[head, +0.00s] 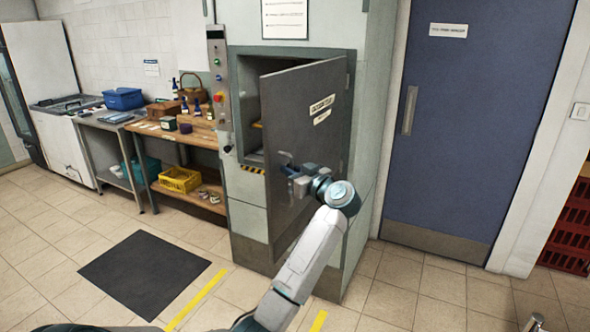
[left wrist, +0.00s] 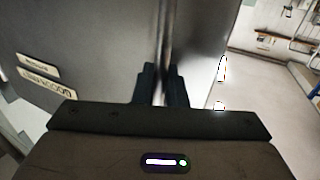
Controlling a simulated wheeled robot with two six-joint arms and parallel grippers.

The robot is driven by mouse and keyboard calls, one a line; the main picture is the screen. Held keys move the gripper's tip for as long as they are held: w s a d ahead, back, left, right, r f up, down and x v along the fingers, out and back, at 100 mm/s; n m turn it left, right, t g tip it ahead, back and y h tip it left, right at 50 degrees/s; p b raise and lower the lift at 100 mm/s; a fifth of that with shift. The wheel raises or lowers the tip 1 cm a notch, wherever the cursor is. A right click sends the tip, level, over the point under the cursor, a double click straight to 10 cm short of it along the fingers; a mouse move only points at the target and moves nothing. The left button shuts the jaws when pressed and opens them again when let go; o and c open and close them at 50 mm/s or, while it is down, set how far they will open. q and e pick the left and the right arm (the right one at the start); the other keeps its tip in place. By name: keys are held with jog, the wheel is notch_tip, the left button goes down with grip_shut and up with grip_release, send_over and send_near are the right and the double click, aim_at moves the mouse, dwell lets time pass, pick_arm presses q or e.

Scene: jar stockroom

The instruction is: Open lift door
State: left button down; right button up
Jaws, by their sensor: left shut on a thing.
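The lift door (head: 308,125) is a grey metal panel, hinged on its right side, and it stands partly open. In the head view the lift opening (head: 252,110) shows to its left, with something yellow inside. My left gripper (head: 290,172) is at the left part of the door, at mid height. In the left wrist view the door (left wrist: 90,45) fills the left and middle. There the gripper's two dark fingers (left wrist: 161,88) are shut on an upright metal bar, the door handle (left wrist: 166,40). My right gripper does not show clearly.
A control panel (head: 217,75) with buttons is left of the lift. A wooden bench (head: 180,130) with bottles and baskets stands further left. A blue door (head: 470,120) is at the right. A dark mat (head: 145,270) and yellow floor lines lie on the open tiled floor in front.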

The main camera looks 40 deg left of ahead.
pick_arm(q)
jog(key=c, duration=1.8)
grip_release()
jog(key=shift+c, duration=0.2)
jog(key=s+d+b, duration=0.2)
jog(key=d+b, duration=0.1)
jog(key=d, duration=0.7)
jog(key=shift+d, duration=0.25)
